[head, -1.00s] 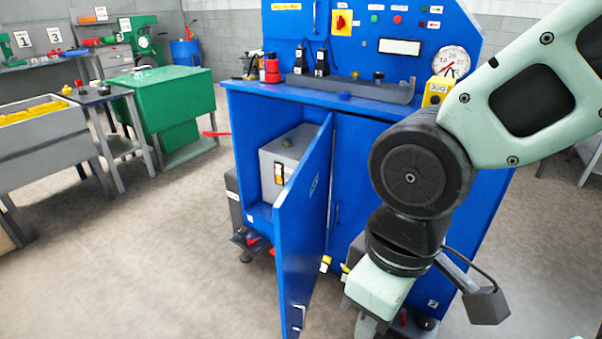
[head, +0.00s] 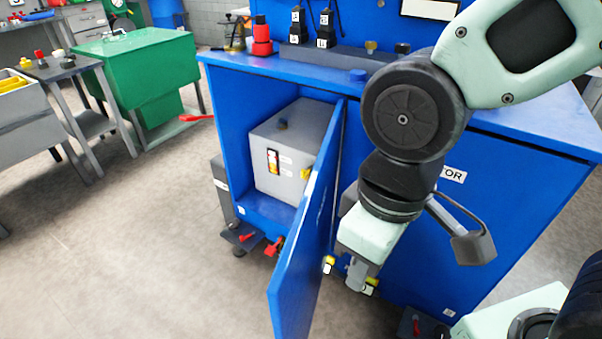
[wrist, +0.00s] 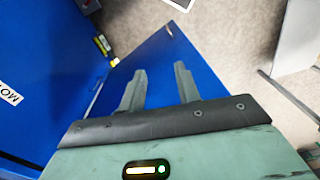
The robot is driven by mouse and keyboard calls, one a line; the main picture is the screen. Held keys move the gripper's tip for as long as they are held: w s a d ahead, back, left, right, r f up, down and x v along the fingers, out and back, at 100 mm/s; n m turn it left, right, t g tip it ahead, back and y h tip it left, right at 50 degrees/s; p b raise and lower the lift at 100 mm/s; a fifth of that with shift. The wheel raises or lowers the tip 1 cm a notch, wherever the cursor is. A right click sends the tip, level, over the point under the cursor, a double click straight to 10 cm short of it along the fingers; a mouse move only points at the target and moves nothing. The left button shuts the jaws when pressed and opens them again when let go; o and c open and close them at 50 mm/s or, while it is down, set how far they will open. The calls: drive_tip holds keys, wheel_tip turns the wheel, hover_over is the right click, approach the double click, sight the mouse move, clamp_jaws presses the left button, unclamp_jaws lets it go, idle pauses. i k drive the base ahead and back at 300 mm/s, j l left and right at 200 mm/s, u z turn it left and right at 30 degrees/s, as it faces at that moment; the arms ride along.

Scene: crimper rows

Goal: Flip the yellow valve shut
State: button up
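Several small yellow parts show, and I cannot tell for certain which is the yellow valve. One yellow part (head: 306,174) is on the right side of the grey box inside the open cabinet, partly behind the door edge. Another small yellow part (head: 328,264) is low beside the blue door, and one more (head: 371,285) shows at my gripper's fingers. Two yellow parts also show near the door in the wrist view (wrist: 102,45). My gripper (head: 357,278) points down to the right of the door. In the wrist view its fingers (wrist: 160,72) are apart and empty.
The blue door (head: 304,235) stands open toward me, between my gripper and the grey box (head: 292,150). Red-handled parts (head: 275,246) sit low by the cabinet's left foot. A green cabinet (head: 135,75) stands left. The floor (head: 150,240) at front left is clear.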

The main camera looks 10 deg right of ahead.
sight(304, 172)
drive_tip(key=k, duration=0.45)
drive_tip(key=k+u, duration=0.2)
drive_tip(key=u, duration=1.45)
drive_tip(key=i+j, duration=0.1)
drive_tip(key=i, duration=0.25)
drive_tip(key=i+z, duration=0.15)
drive_tip(key=i, duration=0.35)
drive_tip(key=i+j+z, duration=0.2)
drive_tip(key=i, duration=0.25)
drive_tip(key=i+z, duration=0.15)
drive_tip(key=i, duration=0.35)
drive_tip(key=i+j+z, duration=0.2)
drive_tip(key=i, duration=0.25)
drive_tip(key=i+l+z, duration=0.15)
drive_tip(key=i+z, duration=0.7)
drive_tip(key=i+j+z, duration=0.25)
drive_tip(key=i+z, duration=0.3)
drive_tip(key=z, duration=2.4)
